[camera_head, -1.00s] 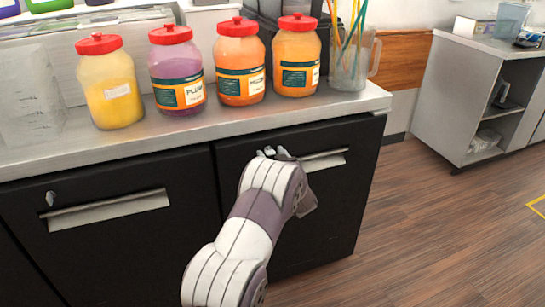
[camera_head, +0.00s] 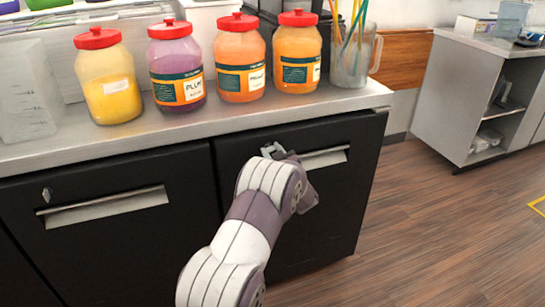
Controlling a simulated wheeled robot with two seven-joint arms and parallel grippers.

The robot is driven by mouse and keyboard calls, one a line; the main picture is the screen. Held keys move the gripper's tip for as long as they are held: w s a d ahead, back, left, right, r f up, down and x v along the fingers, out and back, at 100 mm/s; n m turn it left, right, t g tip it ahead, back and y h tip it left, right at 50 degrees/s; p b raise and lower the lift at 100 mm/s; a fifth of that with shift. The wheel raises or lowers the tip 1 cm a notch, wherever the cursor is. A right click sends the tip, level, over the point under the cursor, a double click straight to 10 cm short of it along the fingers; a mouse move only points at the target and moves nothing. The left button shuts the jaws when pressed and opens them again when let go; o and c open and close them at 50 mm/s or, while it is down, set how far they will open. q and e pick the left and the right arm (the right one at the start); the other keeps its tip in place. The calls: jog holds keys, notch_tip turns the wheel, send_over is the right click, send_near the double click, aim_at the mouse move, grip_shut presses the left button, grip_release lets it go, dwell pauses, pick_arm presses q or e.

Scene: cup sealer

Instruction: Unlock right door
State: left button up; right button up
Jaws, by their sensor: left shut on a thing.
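The right door (camera_head: 340,195) is a black cabinet front under the metal counter, with a horizontal metal handle (camera_head: 325,158) near its top; it is closed. My left gripper (camera_head: 272,150) is at the upper left of this door, beside the left end of the handle. It is shut on the right door's lock, which its fingers and wrist mostly hide. The left door (camera_head: 100,245) is closed and shows a similar small metal lock (camera_head: 47,194) above its handle. My right gripper is not in view.
Several jars with red lids, such as the plum jar (camera_head: 177,75), stand on the counter (camera_head: 180,125) above the doors. A clear jug (camera_head: 351,60) with straws stands near the counter's right end. Open wooden floor (camera_head: 440,230) lies to the right, before a grey shelf unit (camera_head: 460,90).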

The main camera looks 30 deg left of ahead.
pick_arm(q)
jog(key=n+b, duration=0.1)
jog(key=n, duration=0.1)
jog(key=n+b, duration=0.4)
jog(key=shift+f, duration=0.25)
jog(key=shift+r+n+b, duration=0.15)
jog(key=shift+n+b, duration=3.85)
jog(key=shift+n, duration=0.4)
jog(key=o, duration=1.1)
jog(key=shift+c, duration=0.2)
jog(key=shift+r, duration=0.1)
